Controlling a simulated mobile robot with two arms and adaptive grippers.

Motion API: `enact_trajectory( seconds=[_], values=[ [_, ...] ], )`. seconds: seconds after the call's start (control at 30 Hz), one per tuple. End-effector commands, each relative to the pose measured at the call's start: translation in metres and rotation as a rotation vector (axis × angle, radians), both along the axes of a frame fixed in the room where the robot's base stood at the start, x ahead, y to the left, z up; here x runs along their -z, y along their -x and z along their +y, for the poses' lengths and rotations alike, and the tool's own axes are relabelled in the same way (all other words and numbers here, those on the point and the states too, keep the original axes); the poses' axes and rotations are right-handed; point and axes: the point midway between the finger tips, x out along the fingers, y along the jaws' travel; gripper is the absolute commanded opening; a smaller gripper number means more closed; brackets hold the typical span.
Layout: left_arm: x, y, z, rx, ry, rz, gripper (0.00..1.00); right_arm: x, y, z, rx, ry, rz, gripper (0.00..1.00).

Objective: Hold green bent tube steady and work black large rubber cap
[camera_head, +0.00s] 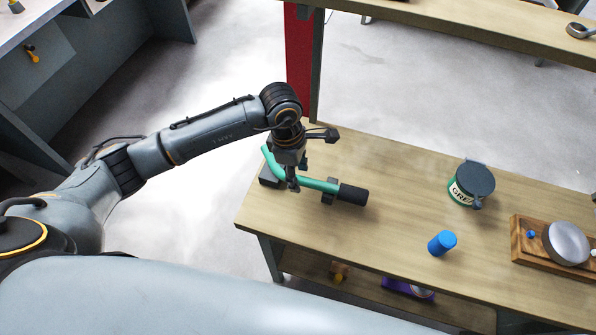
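The green bent tube (318,185) lies near the left end of the wooden workbench, in dark supports. The black large rubber cap (353,194) is on the tube's right end. My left gripper (292,184) points down over the tube, left of the cap. Its fingers are at the tube, but whether they are closed on it is too small to tell. My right gripper does not show in this view.
A grease tin (471,184) with a dark lid and a blue cylinder (441,243) stand on the workbench (400,180). A wooden tray (523,246) with a round metal piece is at the right. An upper shelf (460,30) runs along the back. Bench space right of the cap is clear.

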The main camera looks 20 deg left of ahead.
Motion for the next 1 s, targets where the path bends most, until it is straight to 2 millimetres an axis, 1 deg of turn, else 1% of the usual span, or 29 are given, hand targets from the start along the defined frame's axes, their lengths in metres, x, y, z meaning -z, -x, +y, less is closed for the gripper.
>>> enact_trajectory(
  seconds=[0.17, 0.27, 0.37, 0.6, 0.7, 0.83, 1.0],
  values=[
    [-0.001, 0.0, 0.0, 0.0, -0.001, 0.001, 0.49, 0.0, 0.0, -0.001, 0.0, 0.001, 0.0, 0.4],
    [-0.008, 0.0, 0.001, 0.0, 0.001, -0.001, 0.49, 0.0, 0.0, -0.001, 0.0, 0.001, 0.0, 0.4],
    [-0.023, -0.001, 0.004, -0.001, -0.001, -0.004, 0.49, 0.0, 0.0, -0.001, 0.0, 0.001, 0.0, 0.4],
    [-0.075, -0.001, 0.011, 0.001, 0.0, -0.005, 0.49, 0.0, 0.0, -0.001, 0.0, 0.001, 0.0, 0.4],
    [-0.093, -0.001, 0.014, -0.001, 0.0, -0.005, 0.49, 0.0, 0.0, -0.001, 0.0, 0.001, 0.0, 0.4],
    [-0.11, -0.001, 0.017, 0.0, 0.0, -0.003, 0.49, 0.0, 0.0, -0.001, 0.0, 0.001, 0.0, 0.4],
    [-0.118, 0.0, 0.018, -0.001, -0.001, 0.0, 0.49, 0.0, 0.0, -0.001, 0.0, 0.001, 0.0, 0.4]
  ],
)
